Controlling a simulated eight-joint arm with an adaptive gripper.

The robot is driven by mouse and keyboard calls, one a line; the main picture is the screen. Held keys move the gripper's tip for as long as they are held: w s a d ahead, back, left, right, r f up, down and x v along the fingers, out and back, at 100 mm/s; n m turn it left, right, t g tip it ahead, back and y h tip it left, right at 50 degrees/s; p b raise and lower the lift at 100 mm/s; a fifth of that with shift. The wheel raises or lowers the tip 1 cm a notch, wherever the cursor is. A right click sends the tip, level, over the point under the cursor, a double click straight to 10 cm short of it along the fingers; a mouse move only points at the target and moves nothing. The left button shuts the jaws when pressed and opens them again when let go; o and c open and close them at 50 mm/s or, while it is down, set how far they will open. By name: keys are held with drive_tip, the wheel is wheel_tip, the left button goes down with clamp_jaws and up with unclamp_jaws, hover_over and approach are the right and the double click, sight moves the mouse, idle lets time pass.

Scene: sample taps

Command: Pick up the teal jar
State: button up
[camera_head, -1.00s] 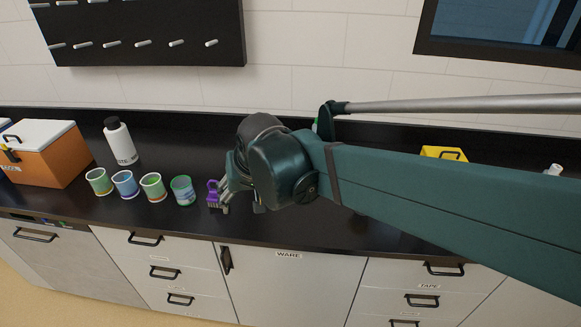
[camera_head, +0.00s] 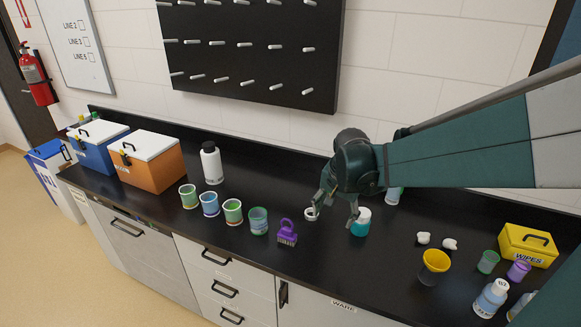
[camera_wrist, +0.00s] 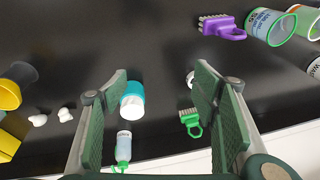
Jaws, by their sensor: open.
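The teal jar (camera_head: 360,228), with a white lid, stands upright on the black counter. My gripper (camera_head: 336,208) is open above the counter, its fingers pointing down. In the head view the jar shows beside and just right of the fingers. In the wrist view the jar (camera_wrist: 131,108) appears between the two spread fingers of my gripper (camera_wrist: 162,85), close to the left finger. Nothing is held. Whether the left finger touches the jar cannot be told.
A small white ring-shaped item (camera_head: 311,214) is near the other finger. A purple brush (camera_head: 287,233) and several cups stand to the left. A green-capped bottle (camera_wrist: 124,145) is behind the jar.

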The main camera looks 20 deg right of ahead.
sight(364, 212)
drive_tip(key=w+d+f+m+p, duration=0.1)
drive_tip(key=d+f+m+p, duration=0.1)
drive_tip(key=d, duration=0.3)
drive_tip(key=w+d+f+m+g+p, duration=0.1)
drive_tip(key=w+d+f+m+p, duration=0.1)
drive_tip(key=d+p, duration=0.2)
drive_tip(key=w+d+f+m+g+p, duration=0.1)
drive_tip(key=w+d+f+m+p, duration=0.1)
drive_tip(key=d, duration=0.4)
drive_tip(key=shift+d+f+m+y+p, duration=0.25)
drive_tip(key=shift+f+m+y+p, duration=0.15)
drive_tip(key=shift+f+m+p, duration=0.15)
drive_tip(key=shift+d+f+g, duration=0.25)
drive_tip(key=shift+f+g, duration=0.05)
drive_tip(key=shift+f, duration=0.05)
drive_tip(key=shift+f, duration=0.15)
drive_tip(key=shift+f, duration=1.15)
drive_tip(key=shift+f, duration=0.1)
drive_tip(key=shift+w+a+f+p, duration=0.1)
drive_tip(key=shift+f+p, duration=0.1)
drive_tip(key=shift+f, duration=1.05)
drive_tip(key=shift+a+f+p, duration=0.1)
drive_tip(key=shift+f+p, duration=0.1)
drive_tip(key=shift+f, duration=1.05)
